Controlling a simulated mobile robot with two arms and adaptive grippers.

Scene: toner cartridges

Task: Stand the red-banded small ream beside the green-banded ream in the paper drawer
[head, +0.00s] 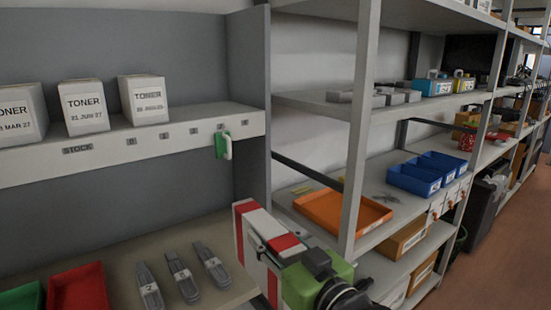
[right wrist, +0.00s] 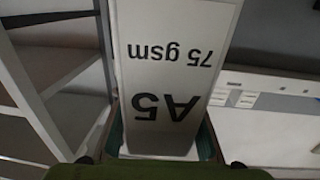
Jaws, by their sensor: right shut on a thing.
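The red-banded small ream (head: 258,226) is a white block with red bands, held tilted at the lower middle of the head view. My right gripper (head: 296,262), with a green body, is shut on its near end. In the right wrist view the ream (right wrist: 165,75) shows a white face reading "A5 75 gsm" upside down. The green wrist edge is at the bottom of that view. The green-banded ream and the paper drawer cannot be made out in either view. My left gripper is not in view.
Toner boxes (head: 84,107) stand on the left shelf. Below are a red tray (head: 78,289), a green tray (head: 22,298) and grey numbered tools (head: 181,276). A grey upright post (head: 359,125) is just right of the ream. An orange tray (head: 343,212) and blue bins (head: 414,178) are beyond.

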